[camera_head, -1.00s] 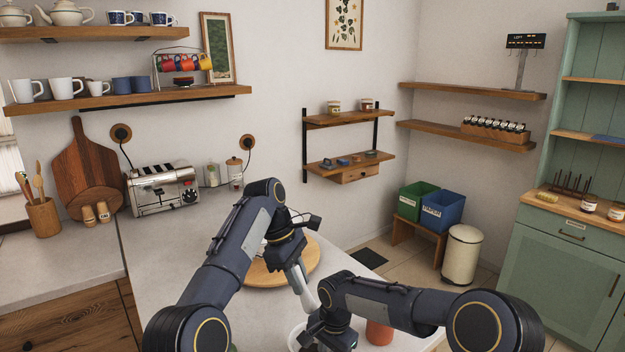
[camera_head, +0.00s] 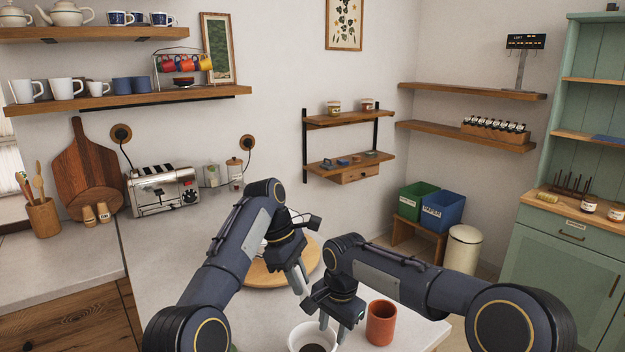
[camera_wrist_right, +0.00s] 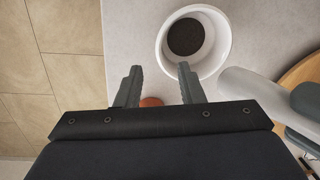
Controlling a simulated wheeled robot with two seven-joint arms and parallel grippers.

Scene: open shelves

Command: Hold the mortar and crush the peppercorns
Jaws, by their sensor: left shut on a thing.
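The white mortar (camera_head: 294,341) stands on the counter at the bottom of the head view, with dark peppercorn contents (camera_head: 313,348). In the right wrist view the mortar (camera_wrist_right: 222,42) shows whole, dark contents (camera_wrist_right: 186,36) at its bottom. My left gripper (camera_head: 302,281) is shut on the white pestle, mostly hidden in the head view. In the right wrist view the pestle (camera_wrist_right: 258,92) slants beside the mortar, seemingly above the counter. My right gripper (camera_head: 334,328) is open and empty above and beside the mortar; its fingers (camera_wrist_right: 159,84) are apart.
An orange-red cup (camera_head: 381,322) stands right of the mortar, near my right gripper. A round wooden board (camera_head: 268,274) lies behind my left gripper. A toaster (camera_head: 163,190) stands at the back left. The counter (camera_head: 165,280) is clear on the left.

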